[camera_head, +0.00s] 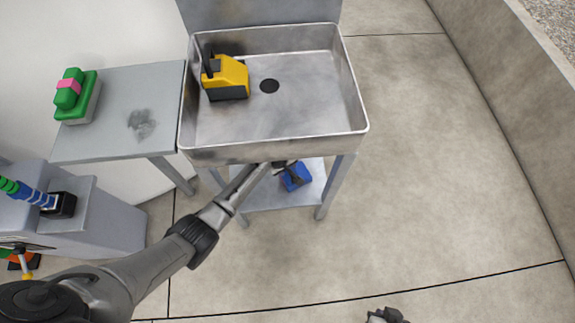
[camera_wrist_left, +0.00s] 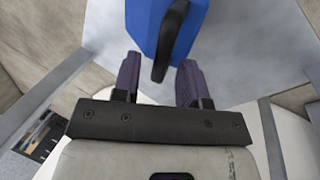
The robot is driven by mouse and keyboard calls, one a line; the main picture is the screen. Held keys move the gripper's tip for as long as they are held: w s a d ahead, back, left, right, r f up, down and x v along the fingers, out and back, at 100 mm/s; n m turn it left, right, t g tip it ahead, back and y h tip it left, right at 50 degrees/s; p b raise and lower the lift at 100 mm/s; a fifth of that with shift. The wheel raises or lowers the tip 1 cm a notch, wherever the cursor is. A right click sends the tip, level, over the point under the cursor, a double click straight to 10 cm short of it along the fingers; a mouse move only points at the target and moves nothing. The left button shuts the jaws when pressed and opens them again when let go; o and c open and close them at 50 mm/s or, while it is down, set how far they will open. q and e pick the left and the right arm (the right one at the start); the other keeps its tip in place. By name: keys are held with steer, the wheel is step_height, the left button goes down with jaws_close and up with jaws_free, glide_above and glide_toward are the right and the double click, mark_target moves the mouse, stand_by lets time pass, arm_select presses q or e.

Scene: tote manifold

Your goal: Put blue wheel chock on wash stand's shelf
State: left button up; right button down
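The blue wheel chock (camera_head: 297,177) is on the lower shelf (camera_head: 262,197) of the wash stand, below the basin's front edge. In the left wrist view the chock (camera_wrist_left: 187,28) shows as a blue block with a black handle. My left gripper (camera_wrist_left: 159,80) has its fingers apart, with the handle's end near the gap between them; neither finger visibly clamps it. In the head view the left arm reaches under the basin and its fingers are mostly hidden. My right gripper (camera_head: 388,316) is cut off at the bottom edge, and its fingers cannot be made out.
The metal basin (camera_head: 310,118) above the shelf holds a yellow and black object (camera_head: 227,78). A side table (camera_head: 108,140) at left bears a green block with a pink band (camera_head: 76,94). A grey cabinet (camera_head: 95,228) stands at lower left. The floor at right is clear.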

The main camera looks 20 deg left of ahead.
arm_select(q)
steer(key=p+v, duration=0.3)
steer(key=v, duration=0.2)
steer(key=shift+s+a+r, duration=0.1)
steer(key=shift+r, duration=0.2)
steer(key=s+r+m, duration=0.4)
steer(key=s, duration=0.6)
steer(key=s+a+r+m+y, duration=0.1)
steer(key=s+r+m, duration=0.3)
steer(key=s, duration=0.7)
steer(key=s+a+r+m+y, duration=0.1)
steer(key=s+r+m, duration=0.3)
steer(key=s, duration=0.6)
steer(key=shift+s+r+m+t, duration=0.3)
steer(key=shift+r+t, duration=0.1)
